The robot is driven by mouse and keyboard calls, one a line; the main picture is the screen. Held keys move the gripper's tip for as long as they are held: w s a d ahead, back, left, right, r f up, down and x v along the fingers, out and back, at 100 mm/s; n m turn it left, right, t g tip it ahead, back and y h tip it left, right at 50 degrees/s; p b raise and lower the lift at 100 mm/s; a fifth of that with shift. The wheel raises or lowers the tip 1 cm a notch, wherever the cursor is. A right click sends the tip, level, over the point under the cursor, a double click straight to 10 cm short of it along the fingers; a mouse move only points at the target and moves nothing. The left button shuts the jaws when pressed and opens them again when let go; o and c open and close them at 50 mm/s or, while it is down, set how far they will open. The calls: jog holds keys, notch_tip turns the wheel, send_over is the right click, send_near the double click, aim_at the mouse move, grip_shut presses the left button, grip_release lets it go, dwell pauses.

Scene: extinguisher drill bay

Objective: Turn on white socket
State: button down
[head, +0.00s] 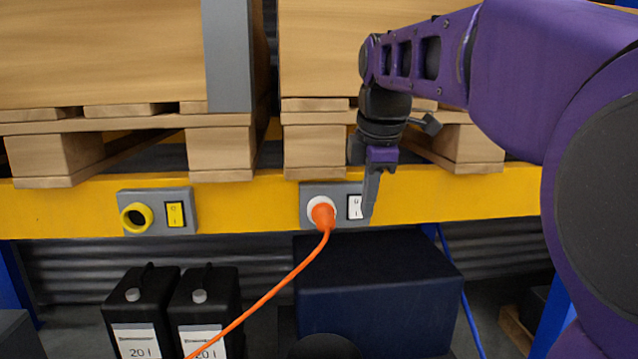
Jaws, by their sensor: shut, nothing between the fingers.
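The white socket (314,204) is a round white outlet on a grey box fixed to the yellow beam, right of the picture's middle. An orange plug (323,215) sits in it. A white rocker switch (354,207) is on the same box, to the right of the plug. My gripper (368,212) is shut and empty, pointing down. Its fingertips are at the right edge of the white switch and partly overlap it in the view. I cannot tell whether they touch the switch. The switch's exact tilt is too small to read.
A second grey box with a yellow socket (136,217) and yellow switch (175,214) is to the left. An orange cable (262,299) hangs from the plug toward the lower left. Below stand black canisters (140,310) and a dark blue box (375,290). Wooden pallets (220,150) rest above the beam.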

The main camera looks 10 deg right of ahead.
aim_at(356, 208)
jog(key=w+f, duration=0.3)
jog(key=w, duration=0.2)
jog(key=shift+f, duration=0.25)
jog(key=shift+w+t+b, duration=0.2)
jog(key=shift+t+b, duration=0.1)
jog(key=shift+b, duration=0.05)
